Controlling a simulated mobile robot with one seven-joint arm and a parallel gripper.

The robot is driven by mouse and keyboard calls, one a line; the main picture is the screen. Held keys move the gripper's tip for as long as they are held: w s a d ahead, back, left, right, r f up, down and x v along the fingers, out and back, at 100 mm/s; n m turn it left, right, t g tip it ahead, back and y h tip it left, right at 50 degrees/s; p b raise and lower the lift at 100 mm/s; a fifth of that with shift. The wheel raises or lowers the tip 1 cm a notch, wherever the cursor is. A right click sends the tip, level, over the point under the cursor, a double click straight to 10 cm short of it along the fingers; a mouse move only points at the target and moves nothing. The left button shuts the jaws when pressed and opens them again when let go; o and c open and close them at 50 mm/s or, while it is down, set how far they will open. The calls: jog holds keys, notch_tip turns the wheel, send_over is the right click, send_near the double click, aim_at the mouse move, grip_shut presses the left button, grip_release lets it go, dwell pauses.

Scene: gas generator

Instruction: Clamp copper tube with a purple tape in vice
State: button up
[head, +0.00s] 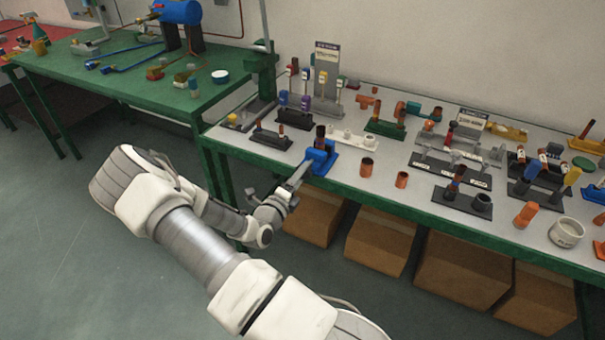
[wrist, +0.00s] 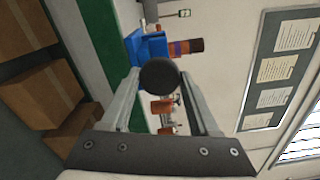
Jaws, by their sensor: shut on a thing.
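The blue vice (head: 320,160) stands at the front edge of the grey-topped table; it also shows in the wrist view (wrist: 146,50). A copper-brown tube (head: 320,136) stands upright at the vice. In the wrist view, the tube (wrist: 187,47) has a purple band beside its blue holder; whether the jaws press on it I cannot tell. My gripper (head: 302,170) reaches the vice from the front left. In the wrist view, my gripper (wrist: 158,82) is shut on a round black knob (wrist: 158,75) in front of the vice. The knob hides part of the vice.
Two short copper fittings, one left (head: 367,167) and one right (head: 402,179), stand right of the vice. Black stands with tubes (head: 296,105) are behind it. A green workbench (head: 130,75) is at left. Cardboard boxes (head: 380,245) sit under the table.

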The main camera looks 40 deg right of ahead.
dwell(0.3)
jog(key=m, duration=0.2)
jog(key=shift+m+p, duration=0.3)
jog(key=shift+m, duration=0.1)
jog(key=o, duration=1.4)
jog(key=shift+r, duration=0.1)
jog(key=n+p, duration=0.3)
jog(key=n, duration=0.2)
jog(key=shift+n, duration=0.4)
